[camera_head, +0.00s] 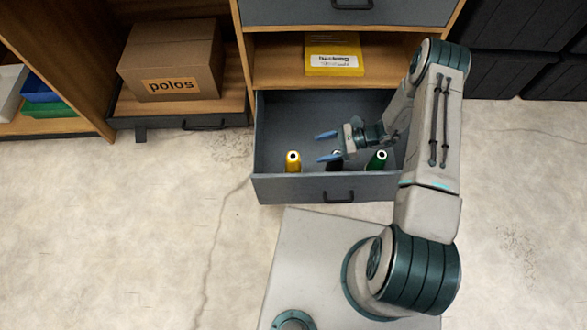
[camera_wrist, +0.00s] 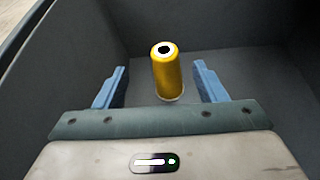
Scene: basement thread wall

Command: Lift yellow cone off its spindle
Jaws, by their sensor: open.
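The yellow cone (camera_head: 293,162) stands upright in the open grey drawer (camera_head: 303,189), toward its left side in the head view. In the wrist view the yellow cone (camera_wrist: 167,72) is ahead of my gripper, roughly centred between the two blue fingers. My gripper (camera_head: 327,147) is in the drawer opening, to the right of the cone in the head view. My gripper (camera_wrist: 160,88) is open, its fingers apart with nothing held. The cone's spindle is not clearly visible; only a dark hole shows in the cone's top.
A green cone (camera_head: 377,160) stands at the drawer's right. A dark object (camera_head: 335,164) between the cones is partly hidden by my gripper. The drawer's walls surround the cones. A yellow box (camera_head: 333,55) lies on the shelf above; a cardboard box (camera_head: 172,60) sits to the left.

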